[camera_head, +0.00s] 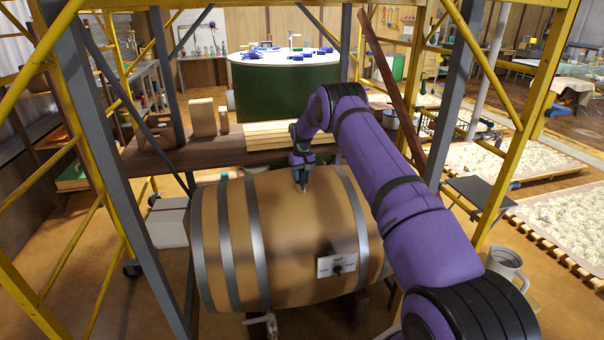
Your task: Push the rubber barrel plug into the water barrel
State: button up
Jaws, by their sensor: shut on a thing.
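The water barrel (290,252) lies on its side in the middle, tan with grey metal hoops. A small white plate with a dark knob (338,265) is on its front, and a tap (262,322) shows low at the front. My gripper (303,186) points down at the top of the barrel, near the middle of its length. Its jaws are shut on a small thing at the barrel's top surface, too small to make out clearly. The rubber barrel plug cannot be told apart there, and the bung hole is hidden by the gripper.
A dark wooden shelf (190,155) behind the barrel holds wooden blocks (204,117) and stacked pale boards (272,135). Yellow and grey scaffold posts (88,120) stand on both sides. A green round tank (290,92) stands behind.

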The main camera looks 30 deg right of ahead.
jog(key=o, duration=1)
notch_tip(320, 180, up, 11)
jog(key=shift+f, duration=0.1)
dwell(0.4)
